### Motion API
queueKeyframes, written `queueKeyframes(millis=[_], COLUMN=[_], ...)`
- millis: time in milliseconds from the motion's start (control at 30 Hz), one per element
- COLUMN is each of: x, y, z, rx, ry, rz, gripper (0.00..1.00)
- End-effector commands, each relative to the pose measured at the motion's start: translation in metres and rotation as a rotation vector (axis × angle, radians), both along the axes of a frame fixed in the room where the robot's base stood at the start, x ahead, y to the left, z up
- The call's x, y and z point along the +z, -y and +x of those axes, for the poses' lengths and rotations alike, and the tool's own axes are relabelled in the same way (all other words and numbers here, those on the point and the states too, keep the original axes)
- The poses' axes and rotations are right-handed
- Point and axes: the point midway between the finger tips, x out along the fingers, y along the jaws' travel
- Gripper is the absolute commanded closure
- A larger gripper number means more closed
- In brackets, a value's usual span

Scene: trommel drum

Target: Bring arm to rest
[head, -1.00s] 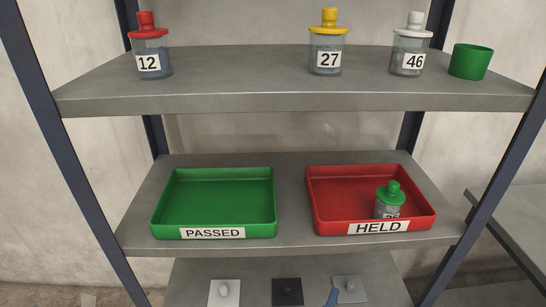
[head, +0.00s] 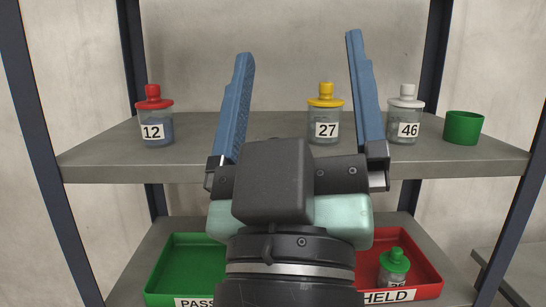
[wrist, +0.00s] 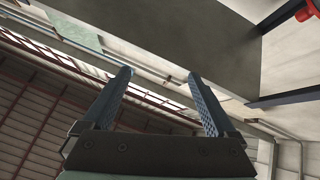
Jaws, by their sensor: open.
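My gripper (head: 298,90) is raised in front of the shelving in the head view, its two blue fingers spread wide and pointing up, with nothing between them. It also shows open and empty in the wrist view (wrist: 162,100). My arm hides part of the upper shelf's front and the middle of the lower shelf, including parts of the green PASSED tray (head: 178,262) and the red HELD tray (head: 425,272).
On the upper shelf (head: 100,155) stand the red-lidded jar 12 (head: 155,120), yellow-lidded jar 27 (head: 325,113), white-lidded jar 46 (head: 405,115) and a green cup (head: 463,128). A green-lidded jar (head: 394,265) is in the HELD tray. The visible part of the PASSED tray is empty.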

Motion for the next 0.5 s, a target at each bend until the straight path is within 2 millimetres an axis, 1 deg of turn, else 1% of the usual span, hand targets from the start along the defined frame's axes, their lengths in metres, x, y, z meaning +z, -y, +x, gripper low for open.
queueKeyframes(millis=[33, 100, 133, 200, 267, 400, 500], x=[0.022, 0.046, 0.059, 0.080, 0.095, 0.133, 0.157], y=[-0.008, -0.018, -0.019, -0.018, -0.018, -0.018, -0.018], z=[-0.012, -0.027, -0.029, -0.025, -0.025, -0.025, -0.025], rx=[0.107, 0.263, 0.288, 0.273, 0.271, 0.269, 0.268], ry=[0.058, 0.121, 0.126, 0.113, 0.112, 0.111, 0.111], rz=[0.074, 0.173, 0.189, 0.183, 0.182, 0.182, 0.181], gripper=[0.08, 0.08, 0.08, 0.08, 0.08, 0.08, 0.08])
